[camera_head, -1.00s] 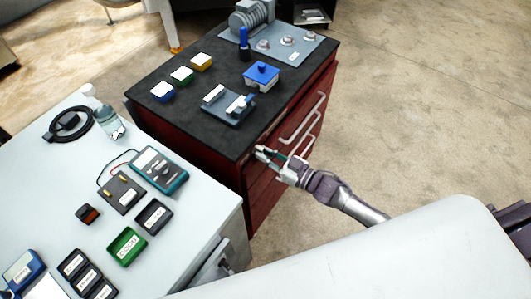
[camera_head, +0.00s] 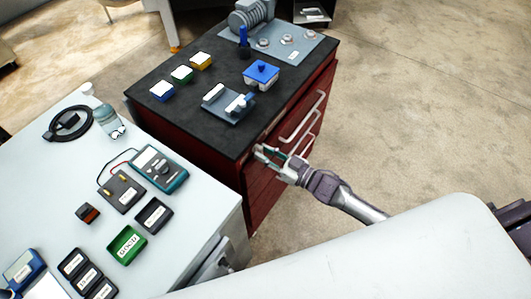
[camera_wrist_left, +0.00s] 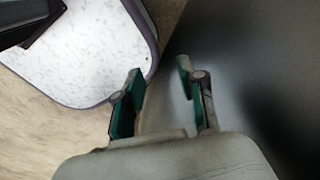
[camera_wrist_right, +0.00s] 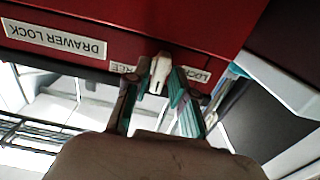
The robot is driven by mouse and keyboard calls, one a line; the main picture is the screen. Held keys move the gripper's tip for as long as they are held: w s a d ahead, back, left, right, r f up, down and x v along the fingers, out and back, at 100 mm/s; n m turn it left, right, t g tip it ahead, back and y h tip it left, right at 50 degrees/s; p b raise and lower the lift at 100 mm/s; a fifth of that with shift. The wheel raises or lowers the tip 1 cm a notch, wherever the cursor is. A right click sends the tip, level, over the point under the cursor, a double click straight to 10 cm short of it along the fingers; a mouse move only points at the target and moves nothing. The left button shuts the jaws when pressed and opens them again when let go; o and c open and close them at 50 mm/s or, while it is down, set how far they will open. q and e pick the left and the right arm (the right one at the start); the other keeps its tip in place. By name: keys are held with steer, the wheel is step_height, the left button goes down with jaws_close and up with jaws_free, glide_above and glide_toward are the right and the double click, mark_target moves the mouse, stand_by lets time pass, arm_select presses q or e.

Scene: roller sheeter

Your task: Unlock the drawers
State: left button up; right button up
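The red drawer cabinet (camera_head: 190,130) with a black top stands at upper middle in the head view. Its drawer handles (camera_head: 303,118) are on its right-hand face. In the right wrist view, the lock lever (camera_wrist_right: 160,72), small and pale, sits on the red face between FREE (camera_wrist_right: 124,67) and LOCK (camera_wrist_right: 196,75) labels, near an upside-down DRAWER LOCK label (camera_wrist_right: 56,39). My right gripper (camera_head: 268,154) is at the cabinet's upper front corner, its fingers apart on either side of the lever; contact is unclear. My left gripper (camera_wrist_left: 158,80) is open and empty.
A white table (camera_head: 190,215) with a multimeter (camera_head: 158,168), trays and a bottle (camera_head: 108,122) stands left of the cabinet. A blue-lidded box (camera_head: 262,75) and a grey fixture (camera_head: 228,103) sit on the cabinet top. The floor to the right is clear.

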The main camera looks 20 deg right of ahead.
steer(key=v, duration=1.2)
steer(key=shift+f, duration=0.1)
steer(key=s+d+f+m+g+h, duration=0.1)
steer(key=s+d+f+g+h, duration=0.15)
steer(key=f, duration=0.65)
steer(key=s+d+f+m+g+h, duration=0.15)
steer(key=s+f+h, duration=0.25)
steer(key=f, duration=0.5)
steer(key=s+d+f+m+g+h, duration=0.1)
steer(key=s+d+f+m+h, duration=0.15)
steer(key=f, duration=0.65)
steer(key=s+a+f+g, duration=0.2)
steer(key=s+f, duration=0.2)
steer(key=s, duration=0.4)
steer(key=s+a+f+g+h+b, duration=0.1)
steer(key=s+f+g, duration=0.2)
steer(key=s, duration=0.5)
steer(key=s+a+f+g+h, duration=0.1)
steer(key=s+a+f+g, duration=0.1)
steer(key=s+f, duration=0.4)
steer(key=s+g, duration=0.1)
steer(key=s, duration=0.2)
steer(key=shift+a, duration=0.35)
steer(key=shift+d, duration=0.1)
